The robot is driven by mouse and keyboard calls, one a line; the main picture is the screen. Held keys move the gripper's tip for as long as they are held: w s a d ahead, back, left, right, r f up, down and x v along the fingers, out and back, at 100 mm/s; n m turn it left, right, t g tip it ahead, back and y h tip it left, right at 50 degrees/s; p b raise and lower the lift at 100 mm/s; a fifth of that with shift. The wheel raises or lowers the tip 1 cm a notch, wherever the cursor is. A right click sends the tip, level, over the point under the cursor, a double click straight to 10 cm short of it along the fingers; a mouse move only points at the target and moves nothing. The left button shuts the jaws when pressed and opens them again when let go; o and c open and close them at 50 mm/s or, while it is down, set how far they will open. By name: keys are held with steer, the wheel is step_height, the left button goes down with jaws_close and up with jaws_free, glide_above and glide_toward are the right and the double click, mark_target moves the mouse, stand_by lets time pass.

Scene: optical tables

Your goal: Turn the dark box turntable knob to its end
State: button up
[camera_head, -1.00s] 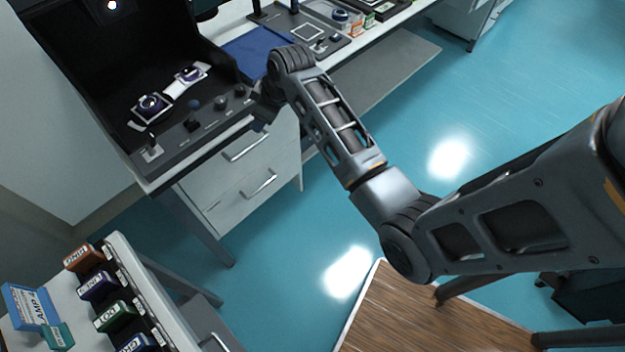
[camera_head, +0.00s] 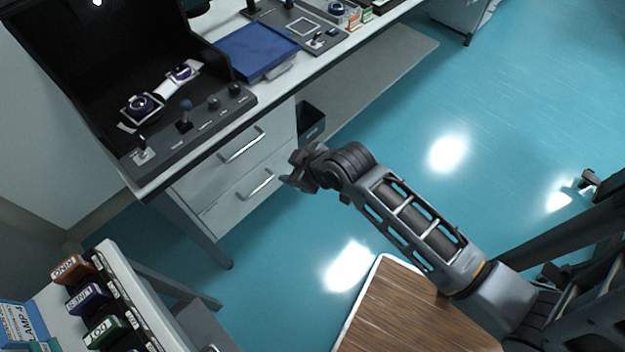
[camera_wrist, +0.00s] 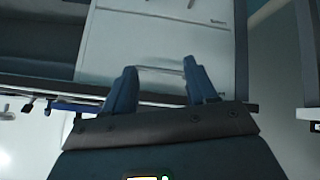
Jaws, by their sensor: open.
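The dark box (camera_head: 70,50) stands on the optical table at the upper left of the head view. Its front panel (camera_head: 165,150) carries a lever with a blue ball top (camera_head: 186,107), a dark knob (camera_head: 213,103), another dark knob (camera_head: 235,89) and a small switch (camera_head: 143,152). I cannot read which knob is the turntable's. My gripper (camera_head: 291,169) is in front of the drawers, below and right of the panel, apart from it. In the wrist view its two fingers (camera_wrist: 160,85) are spread and empty, with a drawer front behind them.
White drawers (camera_head: 222,180) with bar handles sit under the table. A blue pad (camera_head: 255,50) lies right of the box. A rack of labelled boxes (camera_head: 90,298) is at the lower left, and a wooden top (camera_head: 415,315) at the bottom. Blue floor is open at right.

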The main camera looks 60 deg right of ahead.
steer(key=s+a+t, duration=0.1)
steer(key=s+a, duration=0.1)
steer(key=s, duration=0.3)
steer(key=shift+s+a+r+b, duration=0.15)
steer(key=shift+s+r+b, duration=0.2)
steer(key=shift+r, duration=0.1)
